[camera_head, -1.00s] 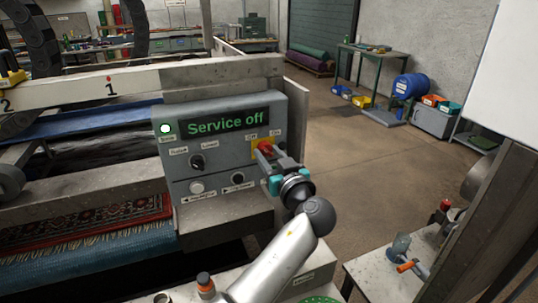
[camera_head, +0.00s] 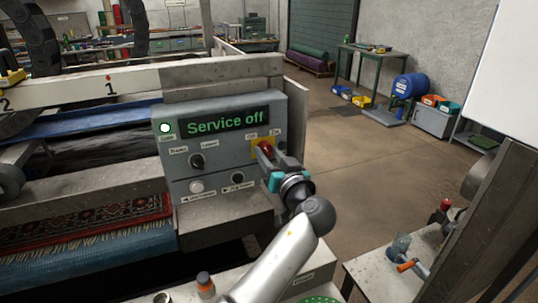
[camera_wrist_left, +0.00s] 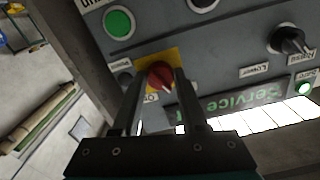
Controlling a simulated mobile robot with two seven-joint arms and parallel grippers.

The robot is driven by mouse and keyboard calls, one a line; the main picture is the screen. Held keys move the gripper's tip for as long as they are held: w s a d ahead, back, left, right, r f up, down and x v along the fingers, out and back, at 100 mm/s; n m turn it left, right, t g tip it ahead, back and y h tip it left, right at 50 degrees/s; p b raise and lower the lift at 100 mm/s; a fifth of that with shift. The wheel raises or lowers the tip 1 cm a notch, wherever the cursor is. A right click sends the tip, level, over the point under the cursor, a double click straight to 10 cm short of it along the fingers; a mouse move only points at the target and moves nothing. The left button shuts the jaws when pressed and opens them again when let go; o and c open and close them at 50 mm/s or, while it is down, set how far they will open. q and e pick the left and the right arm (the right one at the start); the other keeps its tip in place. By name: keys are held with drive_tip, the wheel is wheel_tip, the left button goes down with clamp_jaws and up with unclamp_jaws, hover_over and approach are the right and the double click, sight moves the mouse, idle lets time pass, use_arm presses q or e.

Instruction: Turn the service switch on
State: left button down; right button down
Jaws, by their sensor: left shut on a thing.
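The service switch is a red knob (camera_head: 265,149) on a yellow plate, at the right of the grey control panel (camera_head: 225,160). In the left wrist view the red knob (camera_wrist_left: 160,76) sits between the fingertips, in front of its yellow plate (camera_wrist_left: 175,57). My left gripper (camera_head: 268,155) is shut on the knob, and its fingers partly cover it in the head view. The panel display (camera_head: 225,121) reads "Service off". My right gripper is in neither view.
A green lamp (camera_head: 165,128) is lit. A patterned rug (camera_head: 120,218) lies left below. Floor to the right is open.

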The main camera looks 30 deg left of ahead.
use_arm(q)
drive_tip(key=m, duration=0.3)
drive_tip(key=shift+r, duration=0.1)
drive_tip(key=m+p, duration=0.1)
drive_tip(key=m, duration=0.2)
drive_tip(key=shift+r+m, duration=0.1)
drive_tip(key=shift+m, duration=0.2)
drive_tip(key=m+p, duration=0.2)
drive_tip(key=m, duration=0.1)
drive_tip(key=shift+m+p, duration=0.7)
drive_tip(key=shift+m, duration=1.4)
drive_tip(key=shift+c, duration=2.2)
unclamp_jaws()
drive_tip(key=shift+a, duration=0.1)
